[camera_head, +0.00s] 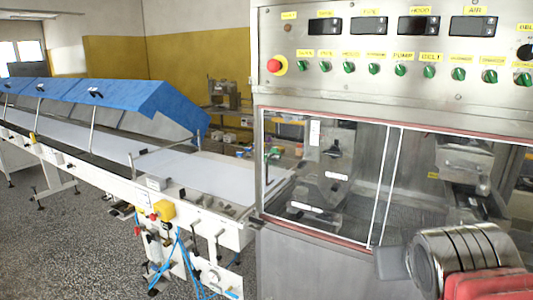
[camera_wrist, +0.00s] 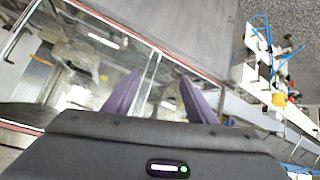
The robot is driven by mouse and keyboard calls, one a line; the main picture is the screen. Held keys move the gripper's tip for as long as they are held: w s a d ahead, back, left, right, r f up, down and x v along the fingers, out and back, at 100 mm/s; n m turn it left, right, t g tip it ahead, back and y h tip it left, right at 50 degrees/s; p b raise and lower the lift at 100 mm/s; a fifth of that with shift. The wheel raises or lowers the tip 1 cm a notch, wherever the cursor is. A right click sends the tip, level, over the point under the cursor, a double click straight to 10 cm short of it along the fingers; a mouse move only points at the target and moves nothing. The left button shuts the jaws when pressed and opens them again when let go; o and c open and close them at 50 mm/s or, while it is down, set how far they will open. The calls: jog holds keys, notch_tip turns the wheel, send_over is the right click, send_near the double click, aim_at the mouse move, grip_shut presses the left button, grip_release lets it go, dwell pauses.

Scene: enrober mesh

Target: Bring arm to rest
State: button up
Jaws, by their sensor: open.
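In the wrist view my gripper (camera_wrist: 160,98) shows two purple-grey fingers spread apart, with nothing between them. It is open and empty. Behind the fingers are the framed window and the mesh area of the enrober machine. In the head view, part of my arm (camera_head: 465,255), a ribbed metal joint and a red link, shows at the lower right in front of the enrober (camera_head: 320,262). My gripper's fingers do not clearly show in the head view.
The enrober's control panel (camera_head: 400,50) has green knobs and a red stop button (camera_head: 274,65). A conveyor (camera_head: 215,172) with blue covers (camera_head: 100,95) runs to the left. Blue hoses (camera_head: 165,265) hang below its end. Speckled floor (camera_head: 75,225) lies open at the lower left.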

jog(key=s+a+f+n+g+y, duration=0.1)
jog(key=s+a+f+g+y, duration=0.2)
jog(key=s+a+f, duration=0.6)
notch_tip(320, 180, down, 3)
jog(key=shift+s+a+r+g, duration=0.15)
jog(key=shift+s+a+g, duration=0.15)
jog(key=shift+s+g, duration=0.25)
jog(key=shift+c, duration=0.3)
